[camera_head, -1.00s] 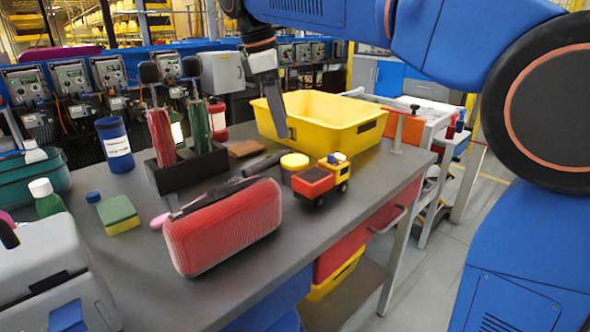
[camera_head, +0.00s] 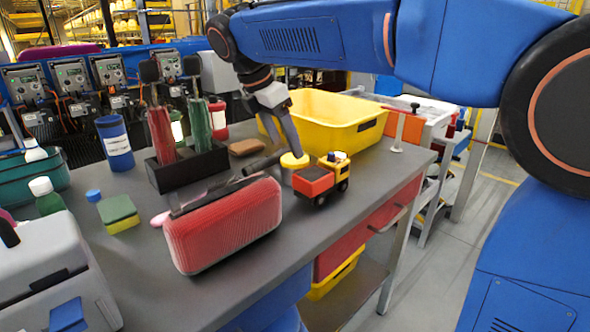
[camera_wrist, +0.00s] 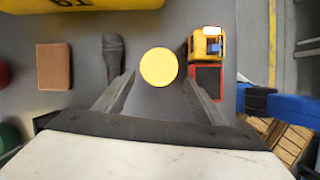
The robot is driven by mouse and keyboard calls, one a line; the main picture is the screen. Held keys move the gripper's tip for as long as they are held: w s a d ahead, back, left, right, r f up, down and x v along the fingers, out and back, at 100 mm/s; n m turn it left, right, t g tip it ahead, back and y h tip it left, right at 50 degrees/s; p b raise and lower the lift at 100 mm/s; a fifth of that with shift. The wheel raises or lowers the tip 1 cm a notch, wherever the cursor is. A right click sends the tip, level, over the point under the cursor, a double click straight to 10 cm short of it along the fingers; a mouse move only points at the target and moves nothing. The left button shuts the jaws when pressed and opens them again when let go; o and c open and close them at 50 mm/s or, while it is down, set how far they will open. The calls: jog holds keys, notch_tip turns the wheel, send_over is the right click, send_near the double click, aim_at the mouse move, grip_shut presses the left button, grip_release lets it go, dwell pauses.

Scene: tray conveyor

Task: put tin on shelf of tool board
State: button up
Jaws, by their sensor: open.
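The tin (camera_head: 293,163) has a yellow lid and stands on the grey workbench, between a dark tool and a toy truck. In the wrist view its round lid (camera_wrist: 159,67) lies centred just beyond my fingertips. My gripper (camera_head: 285,150) is open above and beside the tin, with one finger overlapping it in the head view. In the wrist view my gripper (camera_wrist: 157,80) has its two fingers spread on either side of the lid, holding nothing. I cannot tell whether a finger touches the tin. I cannot make out a tool board with a shelf.
The toy truck (camera_head: 322,180) stands close to the right of the tin. The dark tool (camera_wrist: 113,58) lies close to its left. A yellow bin (camera_head: 335,130) stands behind, and a red ribbed case (camera_head: 225,225) in front. A brown block (camera_wrist: 54,66) lies farther left.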

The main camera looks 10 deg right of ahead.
aim_at(293, 159)
jog(key=shift+x, duration=4.35)
jog(key=shift+w, duration=0.2)
jog(key=c, duration=1.1)
jog(key=shift+r, duration=0.1)
